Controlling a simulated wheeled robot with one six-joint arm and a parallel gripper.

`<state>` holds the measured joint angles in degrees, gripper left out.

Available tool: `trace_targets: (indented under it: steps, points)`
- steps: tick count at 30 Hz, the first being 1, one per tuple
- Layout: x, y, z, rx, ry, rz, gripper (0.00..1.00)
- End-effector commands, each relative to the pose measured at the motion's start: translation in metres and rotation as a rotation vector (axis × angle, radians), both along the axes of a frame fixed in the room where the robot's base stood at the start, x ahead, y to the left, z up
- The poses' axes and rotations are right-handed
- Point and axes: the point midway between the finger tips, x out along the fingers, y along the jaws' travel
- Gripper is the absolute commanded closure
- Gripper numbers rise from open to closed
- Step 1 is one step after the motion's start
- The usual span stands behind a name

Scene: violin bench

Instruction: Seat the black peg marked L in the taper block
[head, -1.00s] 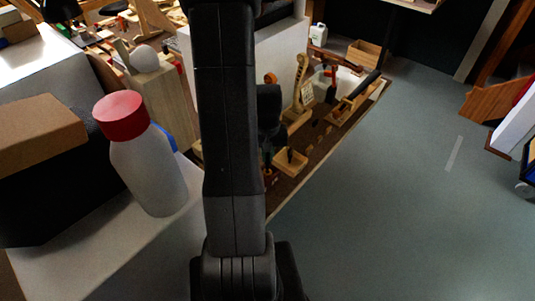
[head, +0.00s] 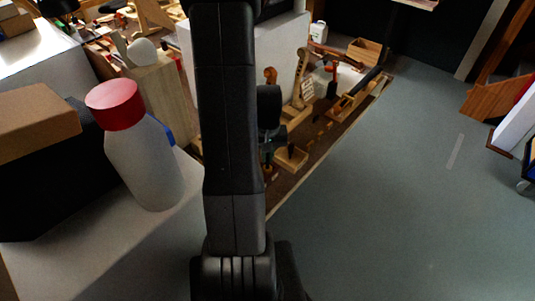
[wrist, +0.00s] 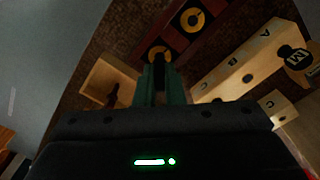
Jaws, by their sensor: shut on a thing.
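My gripper (wrist: 160,86) shows in the wrist view as two teal fingers close together. They are shut on a dark thing (wrist: 158,72), which looks like the black peg; its L mark cannot be read. A pale wooden block (wrist: 230,72) with letters and dark holes, likely the taper block, lies to the right of the fingers, apart from them. In the head view my arm hides much of the bench, and my gripper (head: 273,143) is small and dark beside a small wooden tray (head: 291,158).
The wrist view shows the wooden tray (wrist: 108,82) with a dark piece in it, yellow ringed discs (wrist: 192,19) ahead, and a round dark-marked piece (wrist: 299,58) at right. In the head view a red-capped white bottle (head: 145,160) stands left.

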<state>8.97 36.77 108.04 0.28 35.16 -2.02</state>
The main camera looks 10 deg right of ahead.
Motion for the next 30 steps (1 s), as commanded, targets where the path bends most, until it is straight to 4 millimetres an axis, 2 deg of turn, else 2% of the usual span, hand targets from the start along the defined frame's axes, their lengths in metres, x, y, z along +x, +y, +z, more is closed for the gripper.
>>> trace_targets:
  steps: [29,30]
  points:
    - [0.000,0.000,-0.026,0.000,0.000,0.000,1.00]
    - [0.000,0.000,-0.025,0.000,0.000,0.000,0.87]
